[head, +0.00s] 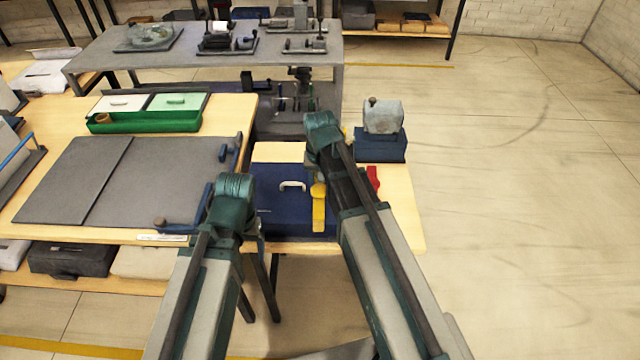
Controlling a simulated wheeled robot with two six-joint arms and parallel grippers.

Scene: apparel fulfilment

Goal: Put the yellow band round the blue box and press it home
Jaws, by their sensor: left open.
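The blue box (275,218) stands at the front of the wooden table, with a tan top and a pale handle on it. A yellow piece (318,212), which looks like the band, shows upright at the box's right side, partly beside my right arm. I cannot tell whether it goes round the box or is held.
A dark blue block (381,148) with a grey piece (382,117) on top stands at the right. A red item (373,180) lies near it. A grey board (110,185) and a green tray (145,122) lie at the left. Open floor (520,210) is at right.

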